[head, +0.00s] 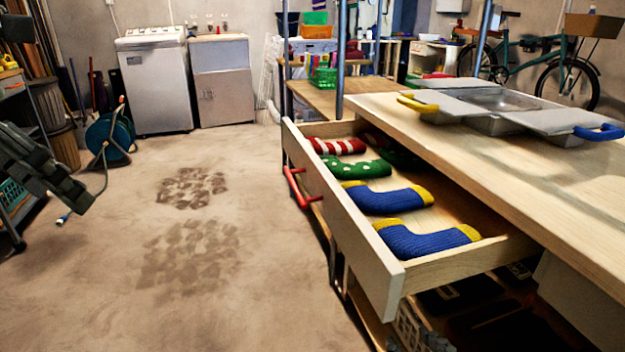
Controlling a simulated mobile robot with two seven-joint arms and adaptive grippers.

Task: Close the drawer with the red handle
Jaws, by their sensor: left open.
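The wooden drawer (345,222) stands pulled out from under the worktop, its front panel toward the left. The red handle (296,188) is a bar on the outer face of that panel. Several socks lie inside: a red-and-white striped one (338,146), a green dotted one (352,168), and blue ones with yellow ends (385,199). My left gripper (72,198) is dark, at the left edge, well apart from the handle with open floor between. It is open and empty. My right gripper is not in view.
The wooden worktop (520,180) above the drawer holds a metal tray with a yellow handle (418,104) and a blue handle (598,132). Shelves with dark items lie below the drawer. The concrete floor (220,290) left of the drawer is clear. A hose reel (108,138) stands at back left.

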